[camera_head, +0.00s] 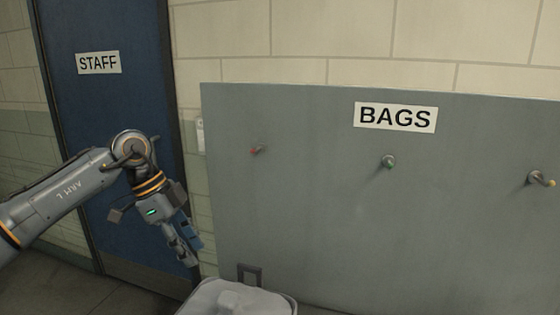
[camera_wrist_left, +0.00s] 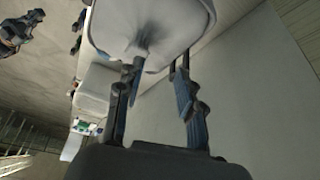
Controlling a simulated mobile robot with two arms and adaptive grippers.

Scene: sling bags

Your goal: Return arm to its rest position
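My left arm comes in from the left in the head view, raised in front of the blue door. Its gripper (camera_head: 190,256) points down and to the right, above and left of a pale bin-like container (camera_head: 238,297). In the left wrist view the two fingers of the gripper (camera_wrist_left: 160,63) stand apart with a clear gap and nothing held between them. The pale container (camera_wrist_left: 150,18) shows beyond the fingertips there.
A grey board with a BAGS sign (camera_head: 395,117) carries three bare pegs: red-tipped (camera_head: 258,150), green-tipped (camera_head: 388,162) and yellow-tipped (camera_head: 541,179). A blue STAFF door (camera_head: 97,110) stands behind my left arm.

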